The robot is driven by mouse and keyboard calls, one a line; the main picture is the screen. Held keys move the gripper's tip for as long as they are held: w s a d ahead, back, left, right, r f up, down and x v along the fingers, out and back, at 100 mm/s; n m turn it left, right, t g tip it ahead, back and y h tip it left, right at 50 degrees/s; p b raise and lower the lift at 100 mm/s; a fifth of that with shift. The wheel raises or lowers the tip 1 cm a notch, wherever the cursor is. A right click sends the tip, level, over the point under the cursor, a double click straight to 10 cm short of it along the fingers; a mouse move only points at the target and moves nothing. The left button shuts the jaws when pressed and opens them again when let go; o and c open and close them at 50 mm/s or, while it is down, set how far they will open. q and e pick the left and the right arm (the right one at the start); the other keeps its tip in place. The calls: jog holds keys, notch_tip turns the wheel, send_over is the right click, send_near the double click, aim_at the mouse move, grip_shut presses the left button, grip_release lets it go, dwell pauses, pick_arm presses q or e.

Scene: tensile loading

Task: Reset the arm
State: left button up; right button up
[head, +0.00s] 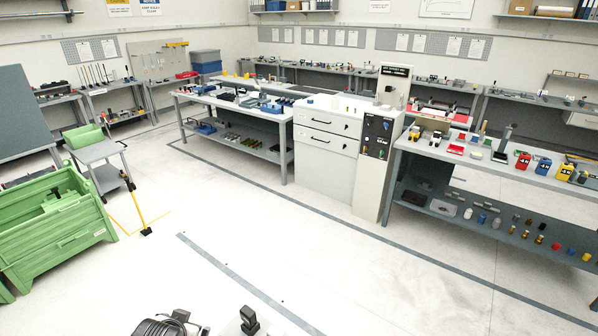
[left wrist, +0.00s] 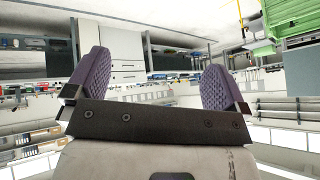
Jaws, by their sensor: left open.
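My left gripper (left wrist: 155,78) shows in the left wrist view. Its two purple ribbed finger pads stand wide apart with nothing between them, so it is open and empty. The room appears upside down behind it, with the white cabinet and the benches in the distance. Nothing touches the fingers. In the head view, dark parts cut off by the bottom edge may belong to my arms, but I cannot tell which. My right gripper is not identifiable in either view.
A green crate (head: 55,240) stands at the left by a grey cart (head: 97,151). A white cabinet (head: 325,165) stands between a workbench (head: 240,112) and a right bench (head: 500,172) with several small items. The floor (head: 290,235) in the middle is clear.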

pick_arm(q)
jog(key=s+d+t+h, duration=0.1)
jog(key=s+d, duration=0.1)
jog(key=s, duration=0.7)
jog(key=s+d, duration=0.3)
jog(key=s, duration=0.6)
jog(key=s+f+g, duration=0.2)
jog(key=s+f, duration=0.3)
jog(key=s, duration=0.3)
jog(key=s+f+g, duration=0.3)
jog(key=s+f, duration=0.3)
jog(key=s, duration=0.2)
notch_tip(320, 180, up, 14)
jog(key=p, duration=1.3)
jog(key=shift+d+f, duration=0.2)
jog(key=shift+d, duration=0.15)
